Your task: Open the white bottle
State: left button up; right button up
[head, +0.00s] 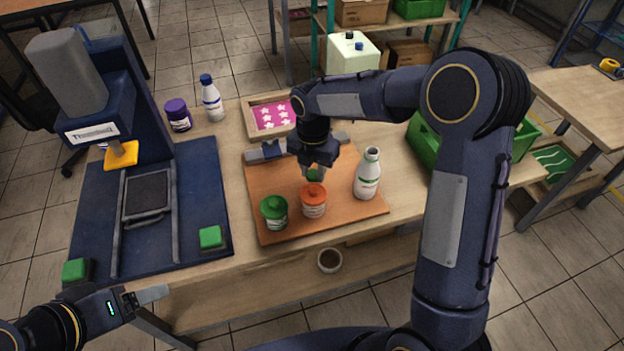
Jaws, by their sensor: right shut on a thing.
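The white bottle (367,176) stands upright at the right of the brown board (330,222), and its neck shows no cap. My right gripper (314,168) points down over the board, left of the bottle and apart from it. It is shut on a small green cap (314,175), partly hidden by the fingers, just behind the orange-lidded jar. My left gripper (150,296) is at the lower left, off the table's front edge. Its jaw opening cannot be made out.
An orange-lidded jar (313,203) and a green-lidded jar (274,212) stand on the board. A blue printing machine (195,200) fills the left. A purple-lidded jar (178,116), a blue-capped bottle (212,100) and a wooden tray (254,129) stand behind. Green crates (422,140) are at right.

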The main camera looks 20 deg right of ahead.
aim_at(313, 174)
jog(key=shift+f, duration=1.85)
jog(key=shift+f, duration=0.2)
jog(key=o, duration=1.1)
jog(key=shift+r, duration=0.1)
